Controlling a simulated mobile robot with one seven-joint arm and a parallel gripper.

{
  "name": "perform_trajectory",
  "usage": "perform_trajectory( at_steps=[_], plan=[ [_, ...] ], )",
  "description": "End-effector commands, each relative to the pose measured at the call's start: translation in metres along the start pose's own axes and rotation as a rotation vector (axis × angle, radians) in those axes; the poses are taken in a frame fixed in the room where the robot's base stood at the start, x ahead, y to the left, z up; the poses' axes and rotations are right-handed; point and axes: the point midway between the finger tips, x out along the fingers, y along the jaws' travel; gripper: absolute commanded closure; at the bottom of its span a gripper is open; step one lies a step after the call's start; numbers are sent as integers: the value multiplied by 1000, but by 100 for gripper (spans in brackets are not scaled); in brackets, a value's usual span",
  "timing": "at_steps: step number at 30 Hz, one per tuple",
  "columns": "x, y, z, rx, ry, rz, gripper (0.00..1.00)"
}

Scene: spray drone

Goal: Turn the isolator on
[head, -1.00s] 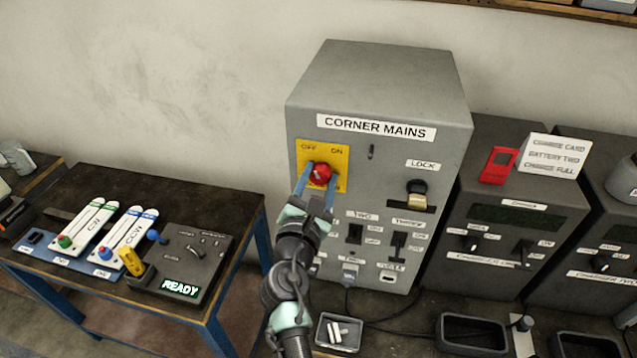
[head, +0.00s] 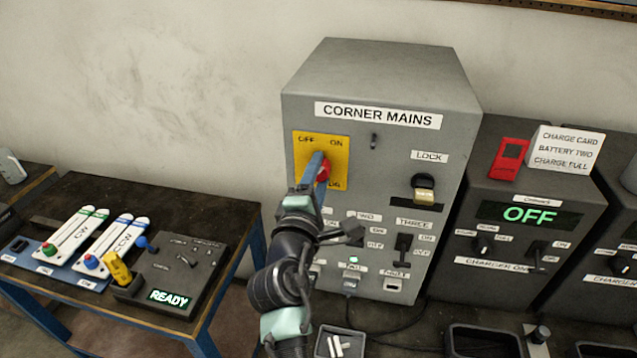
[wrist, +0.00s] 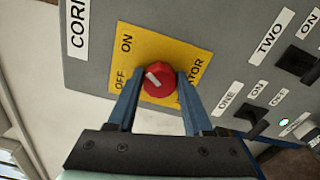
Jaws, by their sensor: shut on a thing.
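The isolator is a red round knob (head: 324,172) on a yellow plate (head: 340,150) marked OFF and ON, on the front of the grey CORNER MAINS box (head: 378,85). My gripper (head: 319,170) is shut on the knob and hides part of it in the head view. In the wrist view, the two blue fingers of my gripper (wrist: 161,77) stand on either side of the red knob (wrist: 168,90).
A LOCK with a brass part (head: 424,190) and black switches (head: 403,243) sit right of the knob. Right of the box, a charger (head: 510,235) shows OFF in green. A table at left holds a READY panel (head: 180,275). A small tray (head: 340,342) lies below.

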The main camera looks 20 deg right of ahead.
Motion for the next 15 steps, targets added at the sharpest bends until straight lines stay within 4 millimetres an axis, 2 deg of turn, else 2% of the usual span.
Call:
perform_trajectory(
  at_steps=[6,15],
  plan=[
    [0,-4,-2,135,1,-1,100],
    [0,-3,-1,226,0,-3,100]
  ],
)
